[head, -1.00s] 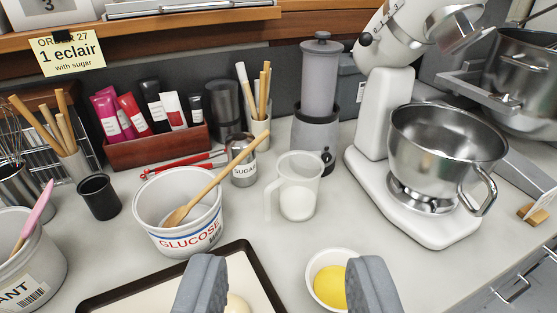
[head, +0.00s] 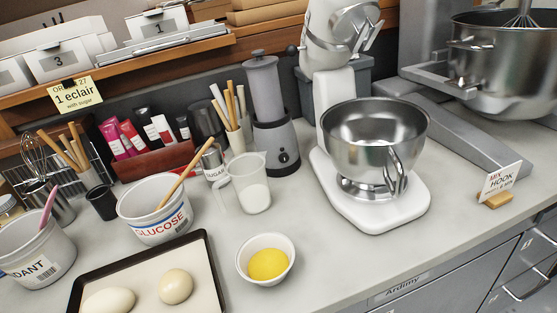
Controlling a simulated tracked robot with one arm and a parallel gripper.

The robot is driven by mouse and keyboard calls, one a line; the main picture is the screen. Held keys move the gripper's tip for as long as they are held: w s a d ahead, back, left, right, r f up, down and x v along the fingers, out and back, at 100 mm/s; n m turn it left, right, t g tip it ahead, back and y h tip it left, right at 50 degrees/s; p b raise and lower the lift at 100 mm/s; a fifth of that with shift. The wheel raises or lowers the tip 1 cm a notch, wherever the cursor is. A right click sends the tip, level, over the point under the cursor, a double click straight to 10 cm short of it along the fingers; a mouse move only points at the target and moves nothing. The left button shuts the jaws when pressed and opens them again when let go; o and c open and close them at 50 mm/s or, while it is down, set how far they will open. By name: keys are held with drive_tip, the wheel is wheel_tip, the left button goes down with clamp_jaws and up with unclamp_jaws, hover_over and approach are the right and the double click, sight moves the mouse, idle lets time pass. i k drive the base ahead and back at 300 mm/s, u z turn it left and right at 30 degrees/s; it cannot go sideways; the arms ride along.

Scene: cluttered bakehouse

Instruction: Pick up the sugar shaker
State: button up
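The sugar shaker (head: 210,162) is a small metal can with a label that reads SUGAR. It stands upright on the counter in the head view, left of centre. The white glucose tub (head: 153,226) is in front of it to the left, and the tub's wooden spoon (head: 186,172) leans close to it. A clear measuring jug (head: 254,188) with white contents stands just to its right, its handle side partly overlapping the shaker's lower part. My gripper is not in view now.
A dark-rimmed tray (head: 208,262) with pale dough pieces lies at front left. A bowl (head: 265,259) with yellow contents sits beside it. Behind the shaker are a utensil pot (head: 236,141) and a grey blender (head: 273,130). A white stand mixer (head: 372,210) is to the right.

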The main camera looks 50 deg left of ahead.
sight(212, 164)
drive_tip(key=z, duration=1)
drive_tip(key=i, duration=0.35)
drive_tip(key=u, duration=2.75)
